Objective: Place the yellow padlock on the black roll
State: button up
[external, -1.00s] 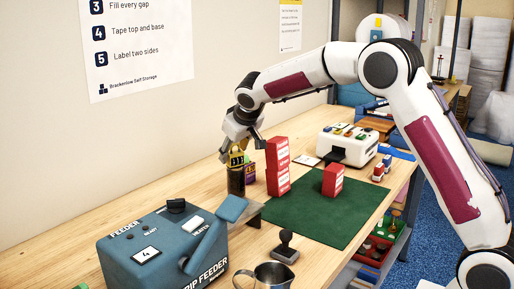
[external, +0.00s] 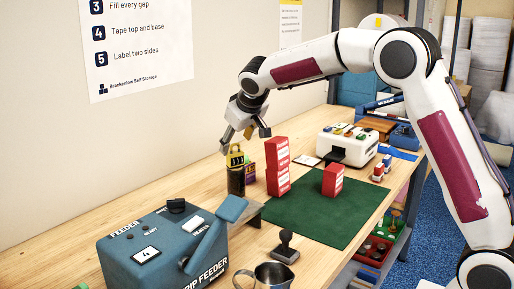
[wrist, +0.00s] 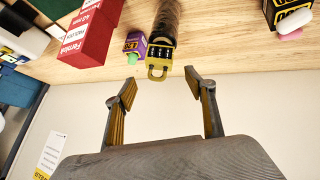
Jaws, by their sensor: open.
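The yellow padlock (external: 236,158) rests on top of the black roll (external: 236,181), which stands upright on the bench near the wall. In the wrist view the padlock (wrist: 160,57) shows its dark number wheels and its shackle, at the end of the black roll (wrist: 166,20). My gripper (external: 244,146) is open and empty, above and around the padlock's place. In the wrist view the two fingers (wrist: 164,88) stand wide apart, with a clear gap between them and the padlock.
Stacked red boxes (external: 278,166) and a small purple box (external: 250,172) stand close right of the roll. Another red box (external: 333,180) is on the green mat (external: 310,220). A blue strip feeder (external: 160,255) stands in front, with a stamp (external: 286,248) and metal jug (external: 265,277) nearby.

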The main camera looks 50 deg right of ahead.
jog(key=v, duration=0.7)
jog(key=shift+s+r, duration=0.2)
dwell(0.6)
jog(key=s+a+r+y, duration=0.1)
jog(key=s+a+r, duration=0.1)
jog(key=s, duration=0.9)
jog(key=s+a+r+y, duration=0.1)
jog(key=s+a+r, duration=0.15)
jog(key=s, duration=0.85)
jog(key=s+a+f, duration=0.1)
jog(key=s+f, duration=0.1)
jog(key=s, duration=0.4)
jog(key=s+a+f+n+y, duration=0.1)
jog(key=s+a+f, duration=0.1)
jog(key=s, duration=0.5)
jog(key=s+a+f+y, duration=0.1)
jog(key=s+a+f, duration=0.1)
jog(key=s+f, duration=0.2)
jog(key=shift+s+a+f+g, duration=0.15)
jog(key=shift+s+f+g, duration=0.2)
jog(key=shift+s, duration=1.4)
jog(key=shift+r, duration=0.1)
